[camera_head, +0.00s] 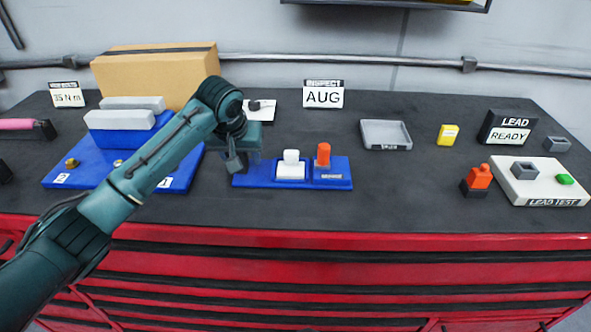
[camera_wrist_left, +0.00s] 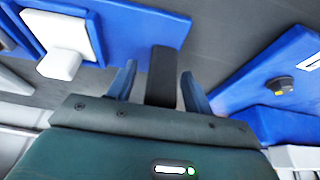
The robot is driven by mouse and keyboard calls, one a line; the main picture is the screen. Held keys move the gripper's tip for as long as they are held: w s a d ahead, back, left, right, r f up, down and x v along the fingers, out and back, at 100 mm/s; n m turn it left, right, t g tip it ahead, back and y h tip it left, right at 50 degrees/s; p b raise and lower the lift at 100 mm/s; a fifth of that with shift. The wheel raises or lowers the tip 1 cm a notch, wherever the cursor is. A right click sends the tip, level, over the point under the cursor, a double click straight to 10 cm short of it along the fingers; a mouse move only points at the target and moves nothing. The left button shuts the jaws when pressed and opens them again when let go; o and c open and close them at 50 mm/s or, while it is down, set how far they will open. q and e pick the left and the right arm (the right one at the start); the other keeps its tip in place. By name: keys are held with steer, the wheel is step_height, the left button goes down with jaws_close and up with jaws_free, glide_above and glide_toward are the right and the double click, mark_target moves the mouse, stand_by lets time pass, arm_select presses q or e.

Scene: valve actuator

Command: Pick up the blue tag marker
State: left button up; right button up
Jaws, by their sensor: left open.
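I cannot pick out a blue tag marker for certain in either view. A blue tray (camera_head: 262,181) holds a white piece (camera_head: 291,168) and an orange piece (camera_head: 323,156); its left end is partly covered by my arm. My left gripper (camera_head: 236,163) is over the left end of the tray and points down. In the wrist view the left gripper (camera_wrist_left: 160,88) has its two blue-grey fingers apart. A dark upright bar (camera_wrist_left: 162,75) shows between them; I cannot tell what it is. The white piece (camera_wrist_left: 68,42) also shows at the upper left there. My right gripper is out of view.
A blue board (camera_head: 60,176) with grey blocks and brass parts lies left, partly behind my arm. A cardboard box (camera_head: 150,72) stands behind. A grey tray (camera_head: 386,134), a yellow block (camera_head: 447,135) and a white LEAD TEST plate (camera_head: 545,188) are right.

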arm_select(q)
steer(key=shift+c, duration=0.3)
jaws_close()
stand_by(0.3)
